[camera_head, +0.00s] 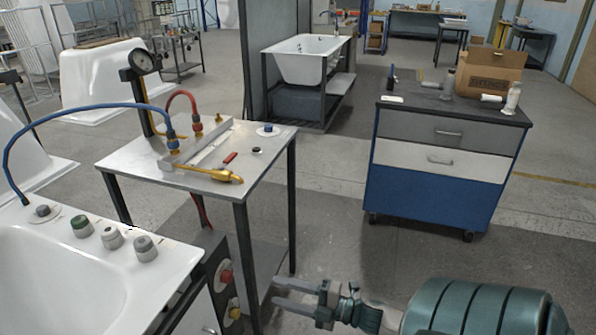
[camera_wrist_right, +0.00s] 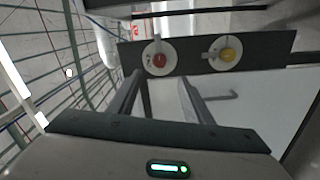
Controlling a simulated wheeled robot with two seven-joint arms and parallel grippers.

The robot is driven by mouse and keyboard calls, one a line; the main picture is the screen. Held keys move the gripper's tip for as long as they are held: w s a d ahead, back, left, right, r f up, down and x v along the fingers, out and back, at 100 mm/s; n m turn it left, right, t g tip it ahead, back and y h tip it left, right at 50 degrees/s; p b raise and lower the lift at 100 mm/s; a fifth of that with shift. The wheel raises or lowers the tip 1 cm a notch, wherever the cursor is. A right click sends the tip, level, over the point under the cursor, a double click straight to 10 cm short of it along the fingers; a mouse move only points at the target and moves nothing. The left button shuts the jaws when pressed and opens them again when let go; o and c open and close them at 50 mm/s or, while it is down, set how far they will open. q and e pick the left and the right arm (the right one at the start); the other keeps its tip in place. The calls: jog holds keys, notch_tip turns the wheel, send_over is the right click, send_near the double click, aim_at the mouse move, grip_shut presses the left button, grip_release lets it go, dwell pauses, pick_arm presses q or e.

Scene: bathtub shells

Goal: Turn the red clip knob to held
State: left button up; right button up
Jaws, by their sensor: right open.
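The red clip knob (camera_head: 226,277) sits on a dark upright panel at the right end of the white bathtub shell, above a yellow knob (camera_head: 234,309). In the right wrist view the red knob (camera_wrist_right: 159,60) shows on a pale round plate, with the yellow knob (camera_wrist_right: 229,54) to its right on the same panel. My right gripper (camera_head: 280,292) is open and empty, with its fingers pointing left toward the panel. It is apart from both knobs. In the wrist view its fingers (camera_wrist_right: 161,88) reach up below the red knob. My left gripper is not in view.
A metal table (camera_head: 262,165) with hoses, brass fittings and a gauge (camera_head: 145,61) stands behind the panel; its front leg is close to my right gripper. The bathtub shell (camera_head: 60,285) fills the lower left. A blue drawer cabinet (camera_head: 435,195) stands back right. Floor between is clear.

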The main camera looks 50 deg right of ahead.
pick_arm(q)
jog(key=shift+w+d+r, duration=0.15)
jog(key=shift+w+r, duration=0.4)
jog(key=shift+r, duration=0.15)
pick_arm(e)
jog(key=v, duration=0.4)
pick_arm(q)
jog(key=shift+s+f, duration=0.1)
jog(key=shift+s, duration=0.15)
